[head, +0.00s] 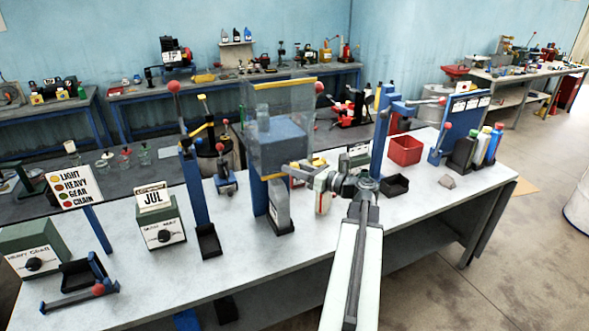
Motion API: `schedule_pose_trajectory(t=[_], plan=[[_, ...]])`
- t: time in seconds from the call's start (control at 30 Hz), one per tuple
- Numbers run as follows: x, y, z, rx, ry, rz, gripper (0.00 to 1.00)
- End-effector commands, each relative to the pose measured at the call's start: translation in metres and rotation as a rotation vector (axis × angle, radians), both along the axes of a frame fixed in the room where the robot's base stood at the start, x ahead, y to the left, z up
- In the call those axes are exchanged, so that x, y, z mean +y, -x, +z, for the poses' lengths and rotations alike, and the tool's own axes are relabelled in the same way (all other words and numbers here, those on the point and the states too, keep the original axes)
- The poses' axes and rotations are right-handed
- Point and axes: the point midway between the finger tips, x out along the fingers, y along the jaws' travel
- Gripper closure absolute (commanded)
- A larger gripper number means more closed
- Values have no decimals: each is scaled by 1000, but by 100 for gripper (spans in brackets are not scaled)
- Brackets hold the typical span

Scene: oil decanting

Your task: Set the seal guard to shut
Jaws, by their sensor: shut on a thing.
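The seal guard (262,142) is a clear, box-like screen with a yellow strip along its top and a yellow edge at its bottom right. It stands on a blue post at the middle of the bench, in front of a blue block seen through it. A grey bottle (279,206) stands below it in a black holder. My gripper (297,171) is at the guard's lower right, shut on what looks like its yellow lower edge. The fingertips are small, and the exact contact is hard to see. The guard's lower edge is above the bench, level with the bottle's top.
The bench (440,208) also bears a red bin (405,151), a black tray (395,186) and a rack of bottles (487,147) on the right. Lever posts, a JUL box (160,222) and a colour-key sign (75,188) stand on the left.

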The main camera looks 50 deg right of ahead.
Motion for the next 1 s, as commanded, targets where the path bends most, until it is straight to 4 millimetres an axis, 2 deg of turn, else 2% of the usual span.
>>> schedule_pose_trajectory(t=[0.17,0.37,0.8,1.0], plan=[[0,0,-30,1,0,0,100],[0,1,-80,2,0,0,100],[0,1,-230,3,2,0,100],[0,1,-279,3,2,0,100]])
